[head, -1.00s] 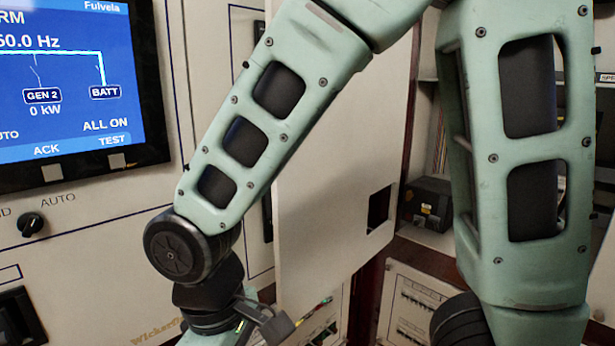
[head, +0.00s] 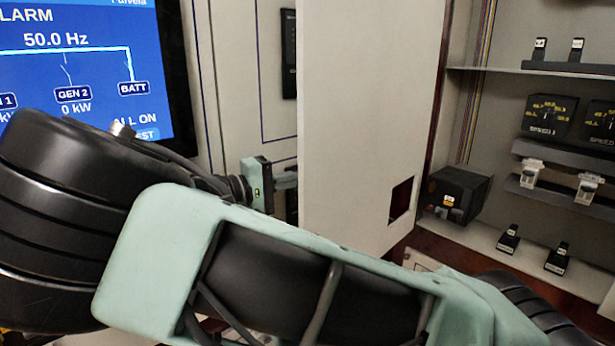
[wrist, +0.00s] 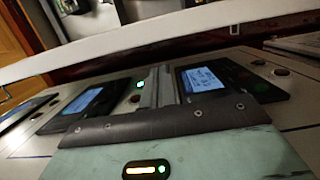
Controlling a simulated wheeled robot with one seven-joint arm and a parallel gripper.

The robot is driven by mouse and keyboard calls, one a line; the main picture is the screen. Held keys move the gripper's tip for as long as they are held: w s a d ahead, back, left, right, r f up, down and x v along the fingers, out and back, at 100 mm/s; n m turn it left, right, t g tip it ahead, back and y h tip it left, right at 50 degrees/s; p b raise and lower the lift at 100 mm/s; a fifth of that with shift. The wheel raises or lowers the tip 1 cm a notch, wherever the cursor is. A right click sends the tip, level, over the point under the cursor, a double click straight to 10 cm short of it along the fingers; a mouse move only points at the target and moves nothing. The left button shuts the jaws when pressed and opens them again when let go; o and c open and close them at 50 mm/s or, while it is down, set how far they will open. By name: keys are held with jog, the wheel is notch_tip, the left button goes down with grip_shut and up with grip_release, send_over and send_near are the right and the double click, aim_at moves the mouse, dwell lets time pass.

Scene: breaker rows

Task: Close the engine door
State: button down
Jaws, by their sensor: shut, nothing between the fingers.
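The engine door, a tall off-white panel (head: 350,110) with a square cutout low on its right side, stands open in the head view. No label on it is readable. My gripper (head: 287,180) is just left of the door's left edge, fingers pointing right at it. I cannot tell whether the tips touch it or pass behind it. The fingers are shut and empty. In the wrist view my gripper (wrist: 155,88) points away from the camera, and a pale band (wrist: 150,44), probably the door, crosses beyond the tips. My arm hides the lower part of the head view.
Right of the door is an open compartment with shelves (head: 500,72), a black box (head: 456,194), dark gauges (head: 548,117) and small breaker-like parts. A wall panel with a blue screen (head: 75,65) is on the left.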

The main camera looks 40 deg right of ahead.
aim_at(329, 171)
jog(key=d+p, duration=0.1)
jog(key=d, duration=0.2)
jog(key=d+p, duration=0.1)
jog(key=d, duration=0.2)
jog(key=s+d+p, duration=0.1)
jog(key=d, duration=0.2)
jog(key=shift+s+f, duration=0.1)
